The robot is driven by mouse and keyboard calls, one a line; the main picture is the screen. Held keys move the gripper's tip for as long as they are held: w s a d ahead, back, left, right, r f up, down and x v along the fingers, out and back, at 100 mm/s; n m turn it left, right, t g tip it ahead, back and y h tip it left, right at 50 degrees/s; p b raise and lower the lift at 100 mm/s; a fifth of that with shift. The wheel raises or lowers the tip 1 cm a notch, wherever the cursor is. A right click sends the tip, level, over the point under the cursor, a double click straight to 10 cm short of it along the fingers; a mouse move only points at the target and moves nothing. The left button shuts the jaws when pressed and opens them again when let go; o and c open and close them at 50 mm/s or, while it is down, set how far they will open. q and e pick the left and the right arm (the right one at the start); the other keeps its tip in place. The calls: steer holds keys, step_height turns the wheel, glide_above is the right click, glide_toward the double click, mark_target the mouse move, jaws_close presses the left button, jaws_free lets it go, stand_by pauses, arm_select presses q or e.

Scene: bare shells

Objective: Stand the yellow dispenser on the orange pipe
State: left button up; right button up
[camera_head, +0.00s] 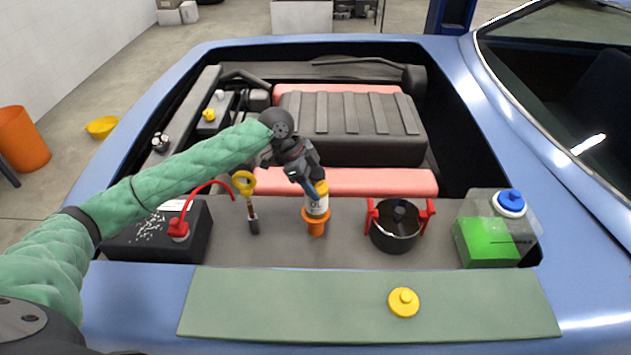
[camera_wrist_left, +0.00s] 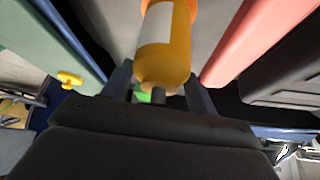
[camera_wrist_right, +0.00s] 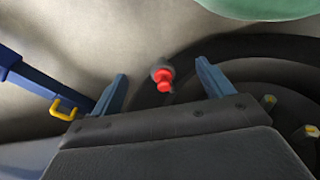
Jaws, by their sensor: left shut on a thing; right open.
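The yellow dispenser (camera_head: 322,188), with a white label, is held upright or nearly so by my left gripper (camera_head: 317,187), directly over the orange pipe (camera_head: 316,224). In the left wrist view the dispenser (camera_wrist_left: 166,50) lies between the fingers of my left gripper (camera_wrist_left: 158,88), its narrow end towards the palm. The orange pipe (camera_wrist_left: 182,4) shows at the top edge behind its far end. The dispenser's lower end meets the pipe's top in the head view; whether it rests there cannot be told. My right gripper (camera_wrist_right: 162,75) is open and empty; it is out of the head view.
A yellow-ringed dipstick (camera_head: 244,184) and a black battery (camera_head: 160,235) with a red cable stand left of the pipe. A black pot with red handles (camera_head: 397,226) and a green-filled tank (camera_head: 488,241) stand right. A yellow cap (camera_head: 403,302) lies on the front green mat (camera_head: 300,305).

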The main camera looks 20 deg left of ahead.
arm_select(q)
steer(key=o, duration=1.7)
steer(key=shift+a+r, duration=0.25)
steer(key=shift+r, duration=0.2)
steer(key=b+v, duration=0.3)
steer(key=v, duration=0.8)
steer(key=shift+b, duration=0.3)
arm_select(e)
step_height(320, 180, up, 8)
steer(key=w+a, duration=0.2)
steer(key=shift+a+g, duration=0.25)
steer(key=shift+g, duration=0.05)
steer(key=shift+w, duration=0.1)
